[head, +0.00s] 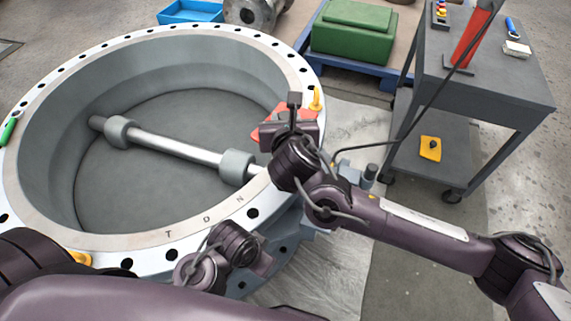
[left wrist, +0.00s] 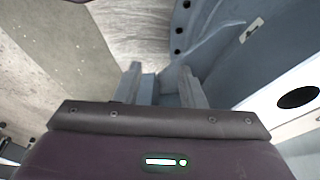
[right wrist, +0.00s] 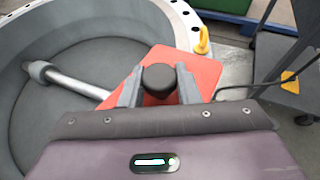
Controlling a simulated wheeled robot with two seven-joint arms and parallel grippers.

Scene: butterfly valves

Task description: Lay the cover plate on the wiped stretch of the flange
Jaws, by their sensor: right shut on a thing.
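The cover plate (head: 267,131) is a flat red plate, partly hidden behind my right gripper in the head view. In the right wrist view the red plate (right wrist: 203,68) has a black knob (right wrist: 158,80), and my right gripper (right wrist: 157,84) is shut on that knob. No wiped stretch stands out. My left gripper (left wrist: 160,75) is open and empty, low beside the valve's outer wall.
A shaft (head: 175,147) crosses the valve bore. A grey cart (head: 485,80) stands at the right, with a red bottle (head: 470,38) on top and a yellow item (head: 430,148) on its lower shelf. A green box (head: 353,35) sits on a pallet behind.

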